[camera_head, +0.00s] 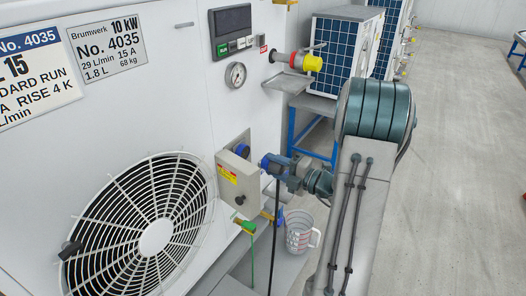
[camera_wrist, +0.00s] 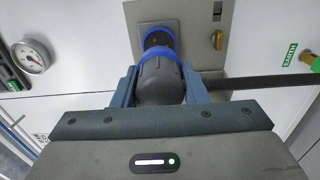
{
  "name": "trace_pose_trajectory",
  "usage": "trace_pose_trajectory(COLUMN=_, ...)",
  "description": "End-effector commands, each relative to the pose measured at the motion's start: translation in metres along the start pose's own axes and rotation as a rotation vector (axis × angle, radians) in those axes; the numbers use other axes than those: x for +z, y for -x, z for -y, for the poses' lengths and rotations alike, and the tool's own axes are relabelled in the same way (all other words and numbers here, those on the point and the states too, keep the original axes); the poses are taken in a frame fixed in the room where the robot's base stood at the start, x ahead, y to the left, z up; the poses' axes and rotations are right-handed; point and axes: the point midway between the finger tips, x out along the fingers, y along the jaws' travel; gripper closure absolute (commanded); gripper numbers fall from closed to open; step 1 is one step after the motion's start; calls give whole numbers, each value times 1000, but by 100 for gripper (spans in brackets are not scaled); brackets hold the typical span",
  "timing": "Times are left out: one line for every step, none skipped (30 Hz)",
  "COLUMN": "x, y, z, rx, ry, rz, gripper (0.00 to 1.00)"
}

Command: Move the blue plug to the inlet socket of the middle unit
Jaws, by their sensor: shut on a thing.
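The blue plug (camera_head: 267,162) has a blue front end and a dark grey body, with a black cable hanging down. In the wrist view its grey body (camera_wrist: 160,82) sits between both fingers of my gripper (camera_wrist: 160,90). In the head view my gripper (camera_head: 281,167) is shut on it in front of the large white unit. A round blue-rimmed socket (camera_head: 242,151) is on that unit's side. In the wrist view the socket (camera_wrist: 158,37) is straight ahead of the plug. A small gap shows in the head view; I cannot tell whether they touch.
A grey box with a yellow label (camera_head: 229,171) sticks out beside the socket. Open floor lies right.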

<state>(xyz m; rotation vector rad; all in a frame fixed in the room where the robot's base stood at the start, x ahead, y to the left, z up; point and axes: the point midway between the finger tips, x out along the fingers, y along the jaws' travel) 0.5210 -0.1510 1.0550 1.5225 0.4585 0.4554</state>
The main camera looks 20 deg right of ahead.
Motion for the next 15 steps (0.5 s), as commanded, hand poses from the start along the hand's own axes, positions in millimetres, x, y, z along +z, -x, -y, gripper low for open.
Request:
trace_pose_trajectory(x=-1, y=-1, z=0, rx=0, ry=0, rz=-2, gripper=97)
trace_pose_trajectory(x=-1, y=-1, z=0, rx=0, ry=0, rz=-3, gripper=97)
trace_pose_trajectory(x=-2, y=-2, z=0, rx=0, ry=1, rz=-5, gripper=97)
trace_pose_trajectory(x=-2, y=-2, z=0, rx=1, ry=0, rz=-6, gripper=97)
trace_pose_trajectory(x=-2, y=-3, z=0, rx=1, ry=1, rz=-6, gripper=97)
trace_pose_trajectory(x=-2, y=-3, z=0, rx=1, ry=1, rz=-7, gripper=97)
trace_pose_trajectory(x=-3, y=-3, z=0, rx=1, ry=0, rz=-7, gripper=97)
trace_pose_trajectory(x=-2, y=-3, z=0, rx=1, ry=1, rz=-7, gripper=97)
trace_pose_trajectory(x=-2, y=-3, z=0, rx=1, ry=1, rz=-7, gripper=97)
trace_pose_trajectory(x=-2, y=-3, z=0, rx=1, ry=1, rz=-6, gripper=97)
trace_pose_trajectory(x=-2, y=-2, z=0, rx=1, ry=0, rz=-6, gripper=97)
trace_pose_trajectory(x=-2, y=-2, z=0, rx=1, ry=1, rz=-6, gripper=97)
trace_pose_trajectory(x=-2, y=-3, z=0, rx=1, ry=1, rz=-5, gripper=97)
trace_pose_trajectory(x=-2, y=-3, z=0, rx=1, ry=1, rz=-5, gripper=97)
trace_pose_trajectory(x=-2, y=-4, z=0, rx=1, ry=1, rz=-5, gripper=97)
